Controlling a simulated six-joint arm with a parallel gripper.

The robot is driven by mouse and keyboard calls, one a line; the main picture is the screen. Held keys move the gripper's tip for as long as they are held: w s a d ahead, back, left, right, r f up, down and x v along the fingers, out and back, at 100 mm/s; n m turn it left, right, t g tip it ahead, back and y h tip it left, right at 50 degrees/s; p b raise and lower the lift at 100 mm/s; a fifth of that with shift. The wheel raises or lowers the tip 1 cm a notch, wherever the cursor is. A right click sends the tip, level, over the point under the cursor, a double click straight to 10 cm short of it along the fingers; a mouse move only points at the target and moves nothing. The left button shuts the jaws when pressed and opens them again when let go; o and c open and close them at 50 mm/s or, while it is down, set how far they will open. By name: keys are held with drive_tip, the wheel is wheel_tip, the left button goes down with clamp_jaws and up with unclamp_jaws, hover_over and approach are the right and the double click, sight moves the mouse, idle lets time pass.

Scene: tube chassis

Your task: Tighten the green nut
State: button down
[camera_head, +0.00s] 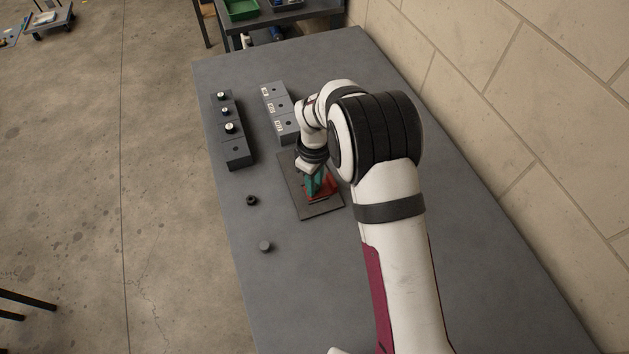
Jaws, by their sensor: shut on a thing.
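My gripper (308,171) points down over the work plate near the middle of the table. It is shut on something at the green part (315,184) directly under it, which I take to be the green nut. The nut's outline and the fingertips are too small and partly covered to make out. A red part (326,188) sits around and beside the green one. Both are on a dark square plate (318,212) lying on the table. My wrist and forearm cover the area right of and behind the plate.
A grey block row with several knobs (229,128) stands at the left table edge. Labelled grey blocks (277,104) stand behind my gripper. A dark ring (251,200) and a small grey cylinder (265,246) lie left of the plate. The front table (300,290) is clear.

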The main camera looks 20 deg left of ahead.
drive_tip(key=m, duration=0.5)
drive_tip(key=m, duration=0.5)
drive_tip(key=shift+m, duration=0.3)
drive_tip(key=m, duration=0.4)
drive_tip(key=shift+m, duration=0.4)
drive_tip(key=shift+m, duration=1.2)
drive_tip(key=m, duration=0.2)
drive_tip(key=shift+m, duration=0.4)
